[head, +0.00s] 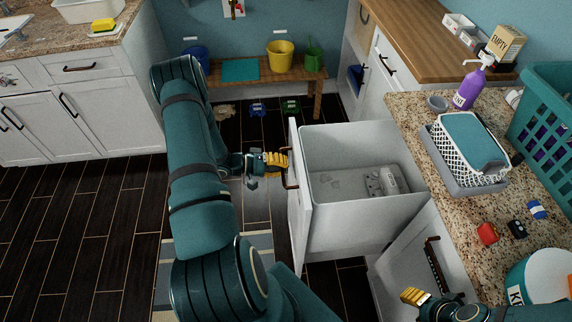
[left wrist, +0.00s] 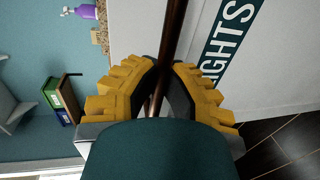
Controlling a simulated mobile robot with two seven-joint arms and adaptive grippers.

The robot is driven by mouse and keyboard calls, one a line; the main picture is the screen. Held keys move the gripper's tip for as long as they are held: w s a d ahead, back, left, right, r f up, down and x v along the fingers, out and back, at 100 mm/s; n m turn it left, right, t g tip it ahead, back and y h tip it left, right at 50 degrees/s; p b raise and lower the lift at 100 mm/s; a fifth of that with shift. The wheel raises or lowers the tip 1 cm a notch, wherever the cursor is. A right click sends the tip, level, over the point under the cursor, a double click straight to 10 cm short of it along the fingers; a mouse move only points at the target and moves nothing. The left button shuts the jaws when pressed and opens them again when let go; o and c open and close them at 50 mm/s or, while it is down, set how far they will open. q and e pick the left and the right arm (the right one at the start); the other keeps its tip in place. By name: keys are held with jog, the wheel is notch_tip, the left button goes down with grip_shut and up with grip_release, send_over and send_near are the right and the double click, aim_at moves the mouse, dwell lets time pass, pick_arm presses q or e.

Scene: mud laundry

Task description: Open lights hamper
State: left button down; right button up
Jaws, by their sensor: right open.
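The lights hamper (head: 350,228) is a white pull-out bin standing well out from the cabinet on the right. Its inside shows, with a grey lump of cloth (head: 388,181) at the bottom. Its front panel faces left, and the left wrist view shows a dark label reading "LIGHTS" (left wrist: 228,42). My left gripper (head: 287,161) is at the dark bar handle (head: 291,180) on that front. In the left wrist view its yellow fingers close around the bar (left wrist: 172,32) from both sides. My right gripper (head: 415,297) is open and partly visible at the lower right.
A second white front with a dark handle (head: 436,265) is beside my right gripper. The granite counter (head: 410,108) holds a basket, purple bottle and small items. A wooden bench (head: 262,74) with buckets stands at the back. The dark floor (head: 85,215) at left is clear.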

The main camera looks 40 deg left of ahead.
pick_arm(q)
jog(key=c, duration=1)
grip_release()
jog(key=v, duration=1.2)
jog(key=shift+f, duration=0.1)
